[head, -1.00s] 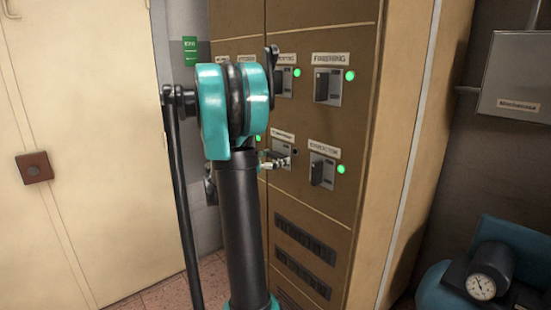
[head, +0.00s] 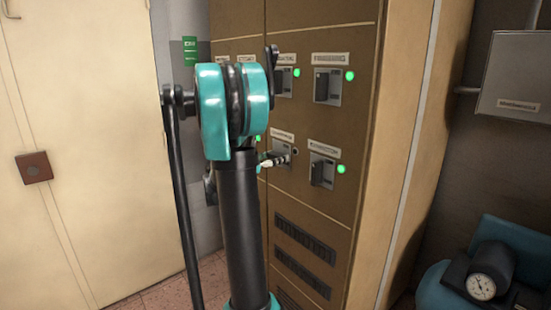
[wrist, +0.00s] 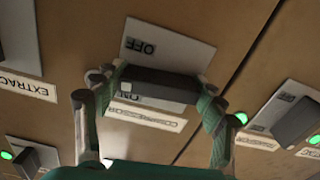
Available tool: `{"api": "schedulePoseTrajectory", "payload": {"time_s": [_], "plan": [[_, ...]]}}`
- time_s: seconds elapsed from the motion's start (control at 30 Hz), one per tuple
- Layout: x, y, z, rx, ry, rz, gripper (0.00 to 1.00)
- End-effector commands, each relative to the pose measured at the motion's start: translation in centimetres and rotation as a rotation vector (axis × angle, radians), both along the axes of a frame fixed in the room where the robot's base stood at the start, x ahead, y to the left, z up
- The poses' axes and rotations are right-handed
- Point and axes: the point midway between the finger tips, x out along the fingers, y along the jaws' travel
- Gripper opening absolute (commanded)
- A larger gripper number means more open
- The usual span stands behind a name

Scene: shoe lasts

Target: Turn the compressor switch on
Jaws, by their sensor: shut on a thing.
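The compressor switch has a dark bar handle (wrist: 155,86) on a pale plate (wrist: 185,50). The plate also shows in the head view (head: 284,148), partly behind my arm. In the wrist view, upside down, OFF is on the plate's far side and ON lies just below the handle, beside the COMPRESSOR label (wrist: 146,118). My gripper (wrist: 157,90) is shut on the handle, one finger at each end. It also shows in the head view (head: 268,160) against the panel. The small lamp (head: 295,152) beside this switch is dark.
The extractor switch (head: 321,171) and finishing switch (head: 327,86) sit nearby with green lamps lit. Another switch (wrist: 295,121) is close to the gripper's right in the wrist view. A compressor gauge (head: 481,287) stands at lower right.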

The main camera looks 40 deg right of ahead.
Motion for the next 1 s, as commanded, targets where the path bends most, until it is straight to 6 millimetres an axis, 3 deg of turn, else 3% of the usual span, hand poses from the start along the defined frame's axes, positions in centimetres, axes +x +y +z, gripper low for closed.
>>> {"api": "schedulePoseTrajectory", "payload": {"time_s": [1.0], "plan": [[-0.06, 0.03, 0.05, -0.072, 0.924, 0.001, 0.41]]}}
